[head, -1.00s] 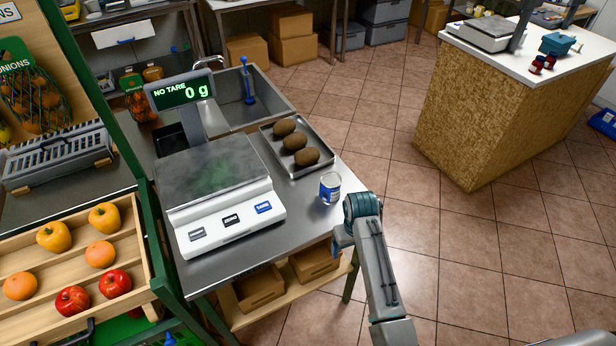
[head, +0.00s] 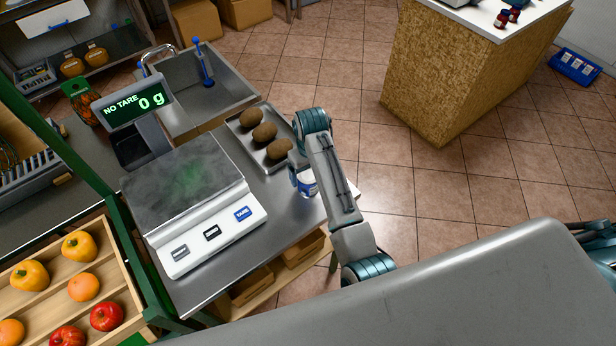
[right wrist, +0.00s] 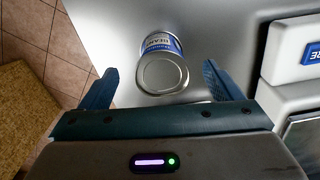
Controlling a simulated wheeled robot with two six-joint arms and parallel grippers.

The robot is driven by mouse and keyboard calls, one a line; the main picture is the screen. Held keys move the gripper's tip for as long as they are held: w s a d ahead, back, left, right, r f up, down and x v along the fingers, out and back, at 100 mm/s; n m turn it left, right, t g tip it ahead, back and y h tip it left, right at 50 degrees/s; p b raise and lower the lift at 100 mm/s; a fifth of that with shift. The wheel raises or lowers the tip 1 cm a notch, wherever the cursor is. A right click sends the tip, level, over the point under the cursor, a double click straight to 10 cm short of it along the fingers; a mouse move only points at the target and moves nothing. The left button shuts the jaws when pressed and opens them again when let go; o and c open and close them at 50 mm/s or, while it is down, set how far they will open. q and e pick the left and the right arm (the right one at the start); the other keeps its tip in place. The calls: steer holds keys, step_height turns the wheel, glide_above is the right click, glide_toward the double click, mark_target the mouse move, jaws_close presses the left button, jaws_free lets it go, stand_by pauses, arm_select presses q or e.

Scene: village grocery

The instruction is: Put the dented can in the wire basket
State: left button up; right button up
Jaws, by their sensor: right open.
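The can (head: 307,183), white and blue with a bare metal end, is on the steel counter to the right of the scale. In the head view my right arm partly hides it. In the right wrist view the can (right wrist: 163,68) shows its end and a blue label reading "BEANS"; I cannot make out a dent. My right gripper (right wrist: 160,68) is open, one finger on each side of the can, with gaps visible. In the head view the right gripper (head: 294,160) is at the can. I cannot identify a wire basket. My left gripper is not in view.
The scale (head: 190,190) reads 0 g. A metal tray (head: 240,128) with brown potato-like items lies behind the can, near the sink (head: 215,95). A wooden produce crate (head: 120,285) is at lower left. A blue crate (head: 575,66) sits on the floor at far right.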

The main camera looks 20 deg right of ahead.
mark_target(308, 174)
steer(key=shift+f, duration=0.5)
steer(key=shift+w+f, duration=0.2)
steer(key=shift+f, duration=0.1)
steer(key=f, duration=0.1)
steer(key=f+p, duration=0.2)
steer(key=shift+w+a+f, duration=0.15)
steer(key=shift+w+f, duration=0.15)
steer(key=shift+f, duration=0.05)
steer(key=shift+f+p, duration=0.35)
steer(key=shift+f, duration=0.45)
steer(key=c, duration=1.1)
steer(key=shift+c, duration=0.6)
